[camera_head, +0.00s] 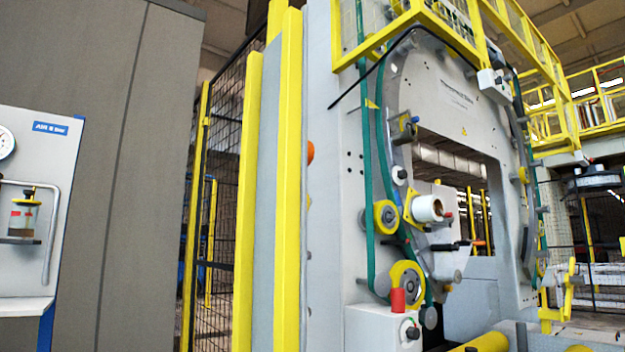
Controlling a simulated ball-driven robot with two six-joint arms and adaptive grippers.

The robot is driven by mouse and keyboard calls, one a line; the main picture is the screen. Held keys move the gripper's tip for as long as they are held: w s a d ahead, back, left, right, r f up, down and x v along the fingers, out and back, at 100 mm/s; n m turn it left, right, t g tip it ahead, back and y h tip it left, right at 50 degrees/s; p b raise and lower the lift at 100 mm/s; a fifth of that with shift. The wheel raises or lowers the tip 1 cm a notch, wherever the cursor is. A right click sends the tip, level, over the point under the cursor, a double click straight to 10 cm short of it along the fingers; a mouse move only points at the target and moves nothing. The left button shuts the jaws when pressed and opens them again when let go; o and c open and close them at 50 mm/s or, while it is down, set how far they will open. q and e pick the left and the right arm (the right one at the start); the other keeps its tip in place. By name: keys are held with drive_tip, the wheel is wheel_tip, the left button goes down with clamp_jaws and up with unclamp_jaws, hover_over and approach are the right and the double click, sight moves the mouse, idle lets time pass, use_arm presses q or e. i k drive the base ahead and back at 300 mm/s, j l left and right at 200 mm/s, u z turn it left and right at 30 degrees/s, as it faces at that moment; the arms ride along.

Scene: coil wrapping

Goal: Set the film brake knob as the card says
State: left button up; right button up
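A large grey wrapping machine (325,120) with a ring opening stands at the centre and right. A white roll, apparently film (427,208), sits on a yellow-flanged holder inside the ring. A small dark round knob on a white dial (411,331) shows low on the front of a white box (372,325). I cannot tell whether it is the film brake knob, and its setting is too small to read. I can make out no card with a readable setting. Neither of my grippers is in view.
A white panel (35,170) at the left carries a gauge and an "AIR 6 bar" label. A grey cabinet (95,120) stands behind it. Yellow posts (288,180) and a mesh fence stand between it and the machine. A red cylinder (398,300) stands on the white box.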

sight(402, 174)
drive_tip(key=i+l+u, duration=0.1)
drive_tip(key=l+u, duration=1.2)
drive_tip(key=l, duration=0.15)
drive_tip(key=l+u, duration=0.45)
drive_tip(key=k, duration=0.05)
